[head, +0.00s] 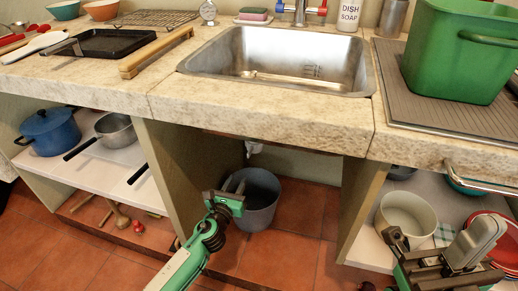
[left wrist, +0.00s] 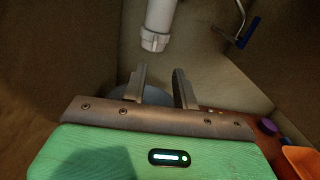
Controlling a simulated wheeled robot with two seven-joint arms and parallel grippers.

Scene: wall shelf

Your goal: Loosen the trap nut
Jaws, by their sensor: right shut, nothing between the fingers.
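The trap nut (left wrist: 154,40) is a white ribbed collar at the lower end of a white pipe (left wrist: 159,12) in the left wrist view. In the head view only a small white piece of the drain pipe (head: 252,148) shows below the counter edge. My left gripper (head: 235,184) is in the opening under the sink; its two fingers (left wrist: 160,86) stand apart with nothing between them. The nut is beyond the fingertips and apart from them, above them in the wrist picture. My right gripper (head: 440,256) is shut and empty at the lower right, by the right shelf.
A grey bucket (head: 262,200) stands on the tiled floor under the sink. The counter front (head: 260,110) overhangs the opening, with side panels (head: 180,165) left and right. A blue-handled valve (left wrist: 249,33) hangs right of the pipe. A white pot (head: 405,216) sits on the right shelf.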

